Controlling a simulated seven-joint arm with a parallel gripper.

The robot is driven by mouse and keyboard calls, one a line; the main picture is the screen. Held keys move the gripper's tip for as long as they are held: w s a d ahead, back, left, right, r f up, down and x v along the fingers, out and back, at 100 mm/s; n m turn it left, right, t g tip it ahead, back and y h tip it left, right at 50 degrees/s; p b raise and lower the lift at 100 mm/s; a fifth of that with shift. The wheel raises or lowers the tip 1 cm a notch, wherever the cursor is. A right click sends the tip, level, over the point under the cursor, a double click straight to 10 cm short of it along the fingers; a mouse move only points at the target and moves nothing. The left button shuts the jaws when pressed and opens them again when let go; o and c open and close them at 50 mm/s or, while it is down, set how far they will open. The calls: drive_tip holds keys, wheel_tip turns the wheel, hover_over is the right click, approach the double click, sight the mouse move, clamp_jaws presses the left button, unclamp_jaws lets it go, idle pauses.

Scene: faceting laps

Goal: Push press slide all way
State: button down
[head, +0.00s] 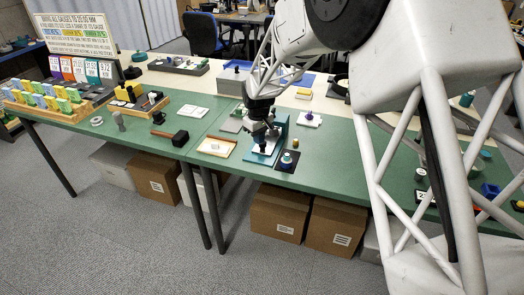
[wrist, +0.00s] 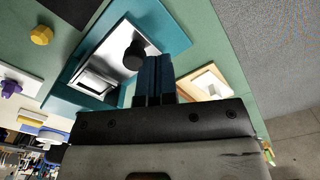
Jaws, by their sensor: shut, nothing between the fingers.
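The teal press (head: 281,130) stands on the green bench near its front edge, partly hidden behind my gripper (head: 264,147). In the wrist view the press shows as a teal base (wrist: 166,30) with a silver slide (wrist: 112,58) on it. The slide has a black round knob (wrist: 134,56) and a light rectangular frame (wrist: 97,82) at one end. My gripper (wrist: 154,72) is shut and empty. Its dark blue fingers are just right of the knob in the wrist view; I cannot tell whether they touch it.
A wooden-edged tray (head: 216,147) lies left of the press. A white plate with a purple knob (head: 309,118) is behind.

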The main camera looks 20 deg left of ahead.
drive_tip(key=shift+r, duration=1.05)
drive_tip(key=s+d+r+m, duration=0.2)
drive_tip(key=s+d+r, duration=0.3)
drive_tip(key=d, duration=0.4)
drive_tip(key=s+d+r+m+t, duration=0.1)
drive_tip(key=s+d+r+m, duration=0.15)
drive_tip(key=d+r, duration=0.5)
drive_tip(key=s+d+r+m, duration=0.1)
drive_tip(key=s+d+r, duration=0.4)
drive_tip(key=d, duration=0.6)
drive_tip(key=s+d+m, duration=0.2)
drive_tip(key=s+d, duration=0.4)
drive_tip(key=s, duration=0.3)
drive_tip(key=s+d+m+t, duration=0.1)
drive_tip(key=s+d+m, duration=0.1)
drive_tip(key=s+d, duration=0.4)
drive_tip(key=s+d+m, duration=0.2)
drive_tip(key=s+d, duration=0.5)
drive_tip(key=s, duration=0.6)
drive_tip(key=shift+r+m+t, duration=0.3)
drive_tip(key=shift+r+m, duration=0.05)
drive_tip(key=shift+r, duration=0.05)
drive_tip(key=shift+w, duration=0.1)
